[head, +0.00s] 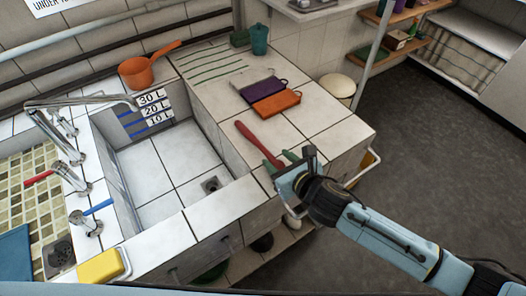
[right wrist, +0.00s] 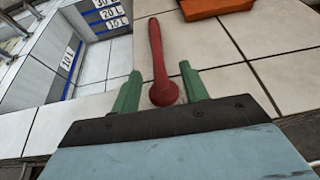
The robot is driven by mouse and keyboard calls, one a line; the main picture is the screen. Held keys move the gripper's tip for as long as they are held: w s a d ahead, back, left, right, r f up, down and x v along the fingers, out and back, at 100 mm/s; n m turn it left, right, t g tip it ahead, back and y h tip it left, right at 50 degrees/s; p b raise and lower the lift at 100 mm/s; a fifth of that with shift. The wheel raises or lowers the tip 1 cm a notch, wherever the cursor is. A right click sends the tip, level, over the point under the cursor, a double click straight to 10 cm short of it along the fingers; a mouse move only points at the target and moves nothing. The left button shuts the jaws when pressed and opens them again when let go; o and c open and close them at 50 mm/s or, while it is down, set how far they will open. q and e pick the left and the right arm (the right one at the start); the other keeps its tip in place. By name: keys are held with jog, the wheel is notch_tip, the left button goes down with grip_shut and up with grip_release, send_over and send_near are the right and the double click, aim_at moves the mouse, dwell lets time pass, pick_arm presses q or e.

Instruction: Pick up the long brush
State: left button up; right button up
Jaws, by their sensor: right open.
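A long red brush (head: 258,143) lies on the white tiled counter just right of the sink basin. In the right wrist view the red brush (right wrist: 158,60) points away from me, with its rounded near end between the green fingers. My right gripper (head: 285,160) is open at the near end of the brush, and it also shows in the right wrist view (right wrist: 160,92) with one finger on each side. The fingers look apart from the brush. How high they are above the counter is hard to tell. My left gripper does not show.
An orange block-shaped item (head: 276,104) and a purple one (head: 258,88) lie beyond the brush. The deep tiled basin (head: 170,168) is at the left. An orange pot (head: 138,72), a teal cup (head: 259,40) and a yellow sponge (head: 100,266) sit around the edges.

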aim_at(272, 157)
jog(key=x, duration=0.2)
jog(key=b+x, duration=0.1)
jog(key=x, duration=0.1)
jog(key=shift+s+f, duration=0.15)
jog(key=shift+f, duration=0.25)
jog(key=shift+w+a+f, duration=0.25)
jog(key=shift+w+a, duration=0.1)
jog(key=shift+w, duration=0.15)
jog(key=shift+c, duration=0.2)
grip_shut()
